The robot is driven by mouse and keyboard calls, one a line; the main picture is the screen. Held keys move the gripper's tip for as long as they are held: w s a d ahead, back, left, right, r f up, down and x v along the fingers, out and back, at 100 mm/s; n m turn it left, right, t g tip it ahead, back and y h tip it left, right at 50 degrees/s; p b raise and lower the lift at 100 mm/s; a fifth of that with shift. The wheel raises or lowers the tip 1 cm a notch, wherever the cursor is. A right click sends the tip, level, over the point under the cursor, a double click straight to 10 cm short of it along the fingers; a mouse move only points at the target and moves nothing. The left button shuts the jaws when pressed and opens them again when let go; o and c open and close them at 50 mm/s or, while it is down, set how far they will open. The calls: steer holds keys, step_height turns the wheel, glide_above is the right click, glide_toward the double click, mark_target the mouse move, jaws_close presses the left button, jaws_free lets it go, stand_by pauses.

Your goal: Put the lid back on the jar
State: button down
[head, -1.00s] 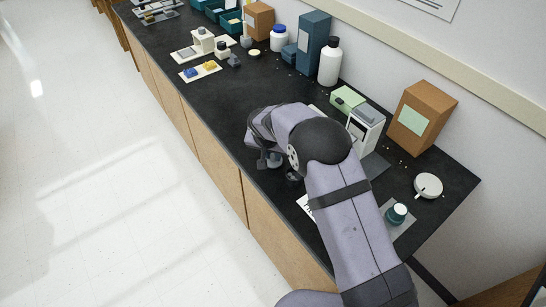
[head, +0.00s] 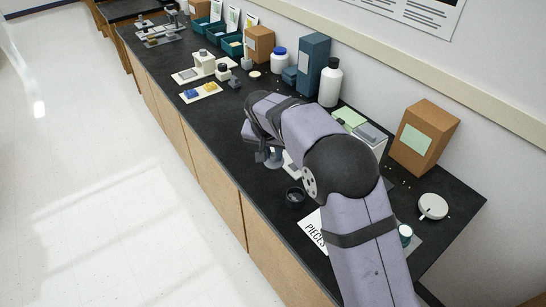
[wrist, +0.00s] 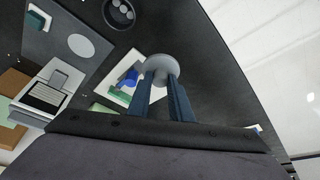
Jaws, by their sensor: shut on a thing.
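My gripper (wrist: 162,80) is shut on a pale grey round lid (wrist: 160,62), which shows at the fingertips in the wrist view. In the head view my gripper (head: 270,158) is at the front half of the black bench, largely hidden by my arm. A dark round open jar (head: 294,195) stands to the right of and nearer than the gripper. In the wrist view the jar (wrist: 118,12) is at the top, apart from the lid, with several pale discs inside. I cannot tell the lid's height above the bench.
A white tray (wrist: 103,89) with blue and green pieces lies below the fingers in the wrist view. A "PIECES" card (head: 314,231) lies beside the jar. A white bottle (head: 330,83), a brown box (head: 425,138) and a white round item (head: 433,206) stand farther back.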

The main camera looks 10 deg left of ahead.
mark_target(274, 155)
steer(key=shift+w+r, duration=0.15)
steer(key=shift+r, duration=0.2)
step_height(274, 155, up, 2)
steer(key=shift+w+d+r+b, duration=0.1)
steer(key=shift+r+b, duration=0.1)
steer(key=shift+b, duration=0.15)
steer(key=shift+s+d+r, duration=0.55)
steer(key=shift+s+d, duration=0.15)
steer(key=shift+d, duration=0.1)
steer(key=s+d+f+m+h, duration=0.1)
steer(key=s+d+f+m, duration=0.2)
steer(key=s+d+m, duration=0.1)
steer(key=shift+s+d+f+h+b, duration=0.15)
steer(key=shift+s+d+h+b, duration=0.2)
steer(key=shift+s+d, duration=0.4)
steer(key=shift+d, duration=0.1)
steer(key=shift+f+g, duration=0.1)
steer(key=shift+g, duration=0.2)
steer(key=shift+f+b, duration=1.55)
steer(key=shift+f, duration=0.65)
steer(key=shift+f+b, duration=0.8)
steer(key=shift+f, duration=0.1)
